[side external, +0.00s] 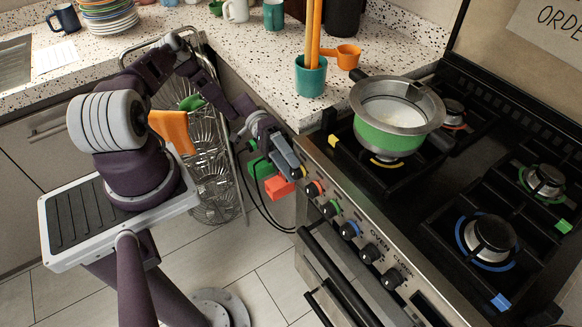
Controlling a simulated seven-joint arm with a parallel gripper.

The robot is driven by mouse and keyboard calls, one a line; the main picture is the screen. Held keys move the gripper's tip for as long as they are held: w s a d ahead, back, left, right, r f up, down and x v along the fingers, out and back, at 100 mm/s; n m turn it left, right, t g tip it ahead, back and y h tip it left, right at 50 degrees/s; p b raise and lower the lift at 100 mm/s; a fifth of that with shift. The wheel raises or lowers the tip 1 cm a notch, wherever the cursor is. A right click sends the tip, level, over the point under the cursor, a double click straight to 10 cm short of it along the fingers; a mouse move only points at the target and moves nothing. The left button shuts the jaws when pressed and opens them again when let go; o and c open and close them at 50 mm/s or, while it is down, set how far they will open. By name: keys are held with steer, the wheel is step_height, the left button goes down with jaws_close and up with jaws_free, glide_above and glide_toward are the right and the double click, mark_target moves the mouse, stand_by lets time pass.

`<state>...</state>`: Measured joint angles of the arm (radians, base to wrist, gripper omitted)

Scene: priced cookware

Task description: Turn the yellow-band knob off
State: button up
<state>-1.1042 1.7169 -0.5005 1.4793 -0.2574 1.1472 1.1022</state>
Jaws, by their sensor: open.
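The yellow-band knob (302,172) is the end knob on the stove's front panel, nearest the counter. Only a small part of it shows, because my gripper (292,167) is right in front of it. My gripper is open, with its grey-blue end at the knob. I cannot tell whether it touches the knob, or which way the knob is turned. A yellow-ringed burner (385,162) lies under a green pot (384,138) with a steel rim and pale contents. A yellow tag (333,141) marks that burner's corner.
The orange-red-band knob (315,188) is close beside it, then green (331,208), blue (350,229) and black oven knobs (371,253). The oven handle (340,280) juts out below. A wire rack (212,165) stands left of my gripper. A teal utensil cup (310,77) is on the counter.

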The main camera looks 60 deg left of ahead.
steer(key=a+r, duration=0.1)
steer(key=a, duration=0.5)
step_height(320, 180, up, 12)
steer(key=s+f+m+g+y, duration=0.5)
steer(key=s+f+y, duration=0.2)
steer(key=f, duration=0.3)
steer(key=s+a+f+m+t+y, duration=0.1)
steer(key=s+a+f+m+y, duration=0.2)
steer(key=a+m+y, duration=0.8)
steer(key=m+t+h, duration=0.4)
steer(key=m+t, duration=0.5)
steer(key=m, duration=1.1)
glide_toward(297, 173)
steer(key=x, duration=0.3)
steer(key=a+x, duration=0.1)
steer(key=x, duration=0.5)
steer(key=shift+w+a+f, duration=0.1)
steer(key=shift+f, duration=0.35)
steer(key=c, duration=1.2)
steer(key=shift+n+g+h, duration=0.3)
jaws_close()
